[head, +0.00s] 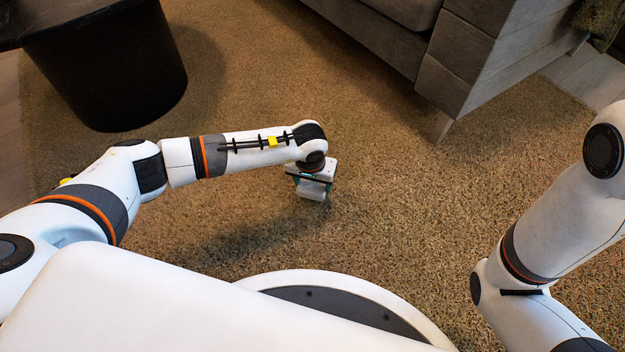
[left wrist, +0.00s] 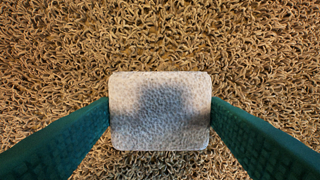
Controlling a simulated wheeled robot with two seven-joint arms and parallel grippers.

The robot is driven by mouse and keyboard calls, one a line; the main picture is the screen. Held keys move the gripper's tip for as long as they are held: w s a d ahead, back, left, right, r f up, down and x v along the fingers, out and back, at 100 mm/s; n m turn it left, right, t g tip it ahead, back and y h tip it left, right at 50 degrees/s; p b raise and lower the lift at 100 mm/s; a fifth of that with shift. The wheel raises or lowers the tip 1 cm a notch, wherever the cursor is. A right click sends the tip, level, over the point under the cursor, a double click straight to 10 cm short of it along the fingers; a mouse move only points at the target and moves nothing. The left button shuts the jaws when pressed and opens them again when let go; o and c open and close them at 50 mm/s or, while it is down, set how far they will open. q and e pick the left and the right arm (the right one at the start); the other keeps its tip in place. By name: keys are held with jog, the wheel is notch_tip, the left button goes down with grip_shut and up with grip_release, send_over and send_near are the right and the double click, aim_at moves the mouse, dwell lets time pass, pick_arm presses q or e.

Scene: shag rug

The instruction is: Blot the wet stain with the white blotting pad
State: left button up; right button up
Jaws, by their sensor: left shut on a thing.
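My left gripper (head: 311,188) points down over the rug in the middle of the head view. It is shut on the white blotting pad (head: 312,194). In the left wrist view the pad (left wrist: 160,112) sits between the two green fingers (left wrist: 160,115), with a dark grey patch on its upper middle. I cannot tell whether the pad touches the rug or hangs just above it. I cannot make out the wet stain on the rug; the gripper and pad may hide it. My right arm shows at the right edge of the head view, but its gripper is out of view.
The brown shag rug (head: 400,205) covers the floor. A grey sofa (head: 480,55) stands at the back right, with a wooden leg on the rug. A black round table or bin (head: 110,65) stands at the back left. The rug around the pad is clear.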

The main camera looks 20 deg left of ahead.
pick_arm(q)
jog(key=shift+r+p, duration=1.6)
jog(key=shift+r, duration=0.75)
